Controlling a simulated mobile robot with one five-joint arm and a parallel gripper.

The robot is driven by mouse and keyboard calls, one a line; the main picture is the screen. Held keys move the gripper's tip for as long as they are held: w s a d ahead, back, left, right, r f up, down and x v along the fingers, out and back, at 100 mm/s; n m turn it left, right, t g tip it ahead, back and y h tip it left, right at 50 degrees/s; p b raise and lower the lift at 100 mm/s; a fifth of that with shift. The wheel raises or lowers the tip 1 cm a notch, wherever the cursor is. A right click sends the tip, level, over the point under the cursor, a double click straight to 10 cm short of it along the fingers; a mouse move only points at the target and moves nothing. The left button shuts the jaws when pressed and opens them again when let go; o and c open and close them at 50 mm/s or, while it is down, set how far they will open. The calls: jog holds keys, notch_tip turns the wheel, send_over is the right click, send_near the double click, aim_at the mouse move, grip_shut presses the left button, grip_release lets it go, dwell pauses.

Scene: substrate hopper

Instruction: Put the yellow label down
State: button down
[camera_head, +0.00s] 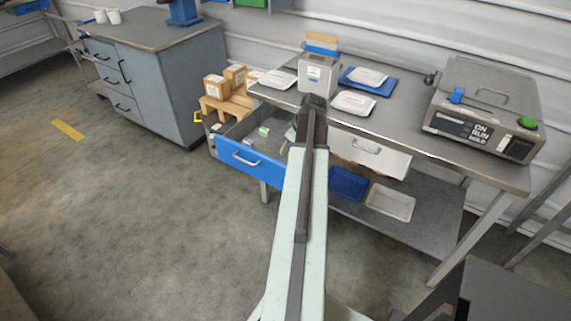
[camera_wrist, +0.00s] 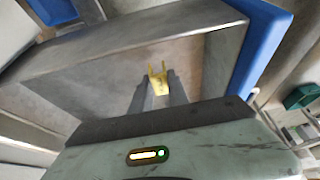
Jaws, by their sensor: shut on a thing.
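The yellow label (camera_wrist: 158,84) shows in the wrist view as a small forked yellow piece between the fingertips. My gripper (camera_wrist: 157,92) is shut on it. Grey drawer-like walls and a brownish surface lie around and behind it, with a blue panel (camera_wrist: 262,45) on the right. I cannot tell whether the label touches anything there. In the head view my arm reaches to the bench's front edge and hides the gripper and the label. An open drawer with a blue front (camera_head: 247,160) is left of my arm, with small items inside.
The steel bench (camera_head: 400,125) carries white packs, a grey box (camera_head: 318,73) and a machine (camera_head: 485,108) at right. A blue bin (camera_head: 348,183) and a white bin (camera_head: 390,202) are on its lower shelf. Cartons (camera_head: 216,87) stand behind the drawer.

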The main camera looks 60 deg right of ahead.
jog(key=shift+f+b, duration=2.05)
jog(key=shift+f, duration=0.7)
jog(key=c, duration=1.3)
grip_release()
jog(key=shift+r, duration=0.1)
jog(key=shift+s+r+p, duration=0.1)
jog(key=shift+r+p, duration=0.45)
jog(key=shift+p, duration=0.15)
jog(key=p+v, duration=1)
jog(key=v, duration=0.1)
jog(key=shift+s+r, duration=0.1)
jog(key=shift+s, duration=0.1)
